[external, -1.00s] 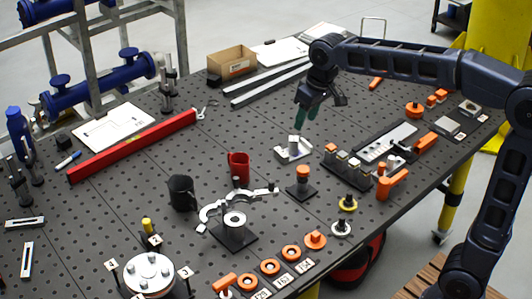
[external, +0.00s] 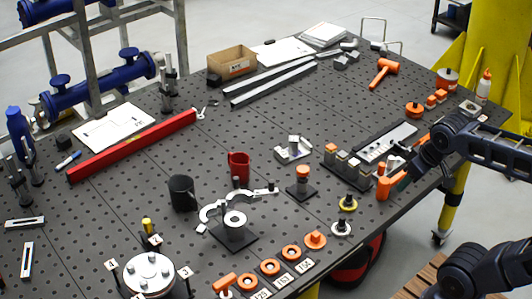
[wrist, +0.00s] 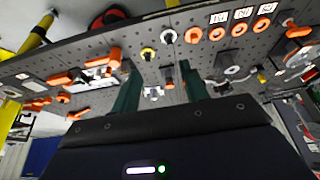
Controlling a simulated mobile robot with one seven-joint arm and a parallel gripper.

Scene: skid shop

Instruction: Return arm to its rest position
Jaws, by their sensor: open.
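My gripper (external: 404,181) is at the right edge of the perforated table (external: 95,210), beside the orange clamp parts. My arm reaches in from the right, folded back toward its base. In the wrist view my gripper (wrist: 160,83) shows two dark green fingers set well apart with nothing held between them. The wrist view is tilted, with the table across its upper part. In the external view the fingertips are small and partly lost among the orange parts, so whether they touch anything cannot be told.
Close to my gripper are an orange-handled clamp (external: 384,187) and a row of blocks (external: 345,165). A white bottle (external: 484,86) and an orange mallet (external: 385,72) are farther back. A yellow post (external: 487,45) rises behind.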

